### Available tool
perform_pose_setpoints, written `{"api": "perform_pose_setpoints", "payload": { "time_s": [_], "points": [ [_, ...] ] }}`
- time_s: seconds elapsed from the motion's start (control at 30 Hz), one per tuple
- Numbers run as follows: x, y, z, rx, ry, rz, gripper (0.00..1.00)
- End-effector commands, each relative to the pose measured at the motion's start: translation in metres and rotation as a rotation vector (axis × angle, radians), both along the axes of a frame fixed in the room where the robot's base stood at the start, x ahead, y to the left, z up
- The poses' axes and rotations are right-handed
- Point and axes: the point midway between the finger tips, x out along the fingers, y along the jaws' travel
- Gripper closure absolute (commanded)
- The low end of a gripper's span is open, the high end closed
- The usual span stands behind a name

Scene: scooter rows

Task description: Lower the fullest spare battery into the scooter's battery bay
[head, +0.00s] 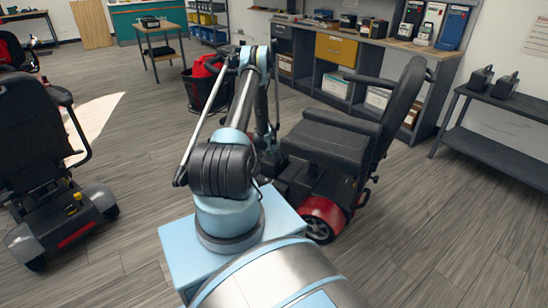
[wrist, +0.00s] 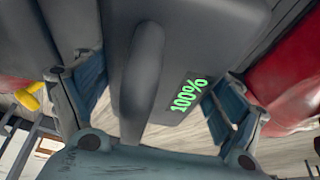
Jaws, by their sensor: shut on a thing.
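My gripper (wrist: 150,98) is shut on the handle of a dark grey battery (wrist: 215,35) in the wrist view. Its display reads 100% in green. A finger shows on each side of the handle. Red bodywork (wrist: 292,75) shows on both sides of the battery. In the head view, the black and red scooter (head: 322,212) with a black seat stands just right of my arm. My gripper and the battery are hidden behind my arm there. The battery bay is not clearly visible, and I cannot tell whether the battery is inside it or above it.
Two dark battery-like units (head: 479,78) stand on a grey bench (head: 520,107) at the right. Another scooter (head: 35,150) stands at the left. A black bin (head: 205,90) with red contents stands behind my arm. The floor at the front right is clear.

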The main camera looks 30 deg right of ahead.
Motion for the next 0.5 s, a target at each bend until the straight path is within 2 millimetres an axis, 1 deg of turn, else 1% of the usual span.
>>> {"api": "perform_pose_setpoints", "payload": {
  "time_s": [0.5],
  "points": [
    [0.000, 0.000, -0.020, -0.001, 0.000, 0.000, 0.80]
  ]
}}
